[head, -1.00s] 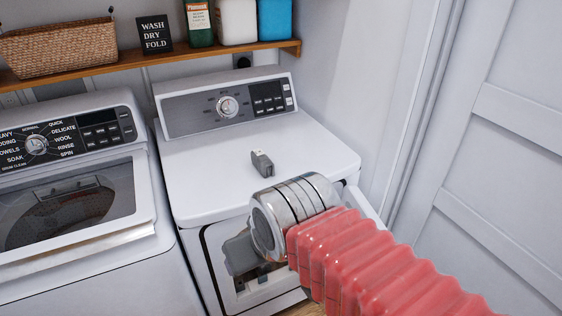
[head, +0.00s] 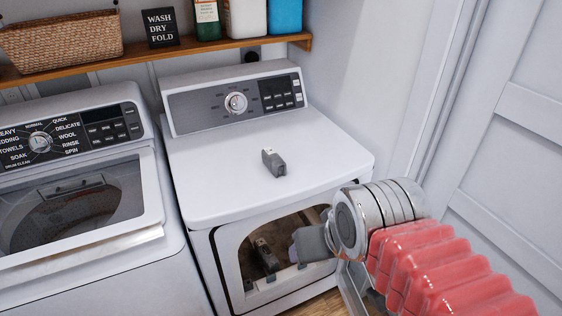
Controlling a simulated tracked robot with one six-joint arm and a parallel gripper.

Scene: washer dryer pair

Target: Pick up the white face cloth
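No white face cloth can be made out in the head view. The dryer (head: 225,190) stands in the middle with its round-cornered front opening showing a dark inside. My gripper (head: 296,250) is a grey end piece in front of the right part of this opening, and my arm comes in from the lower right. Its fingers are small and partly hidden, so I cannot tell whether they are open or shut. A small pale lilac patch shows at its tip, too small to identify. A grey and brown shape (head: 265,257) shows inside the opening, partly dark.
A small grey object (head: 273,162) lies on the dryer top. The dryer door (head: 352,292) stands open at the right, partly behind my arm. A washer (head: 75,215) is at the left. A shelf (head: 140,59) with a basket (head: 62,48) and bottles runs above.

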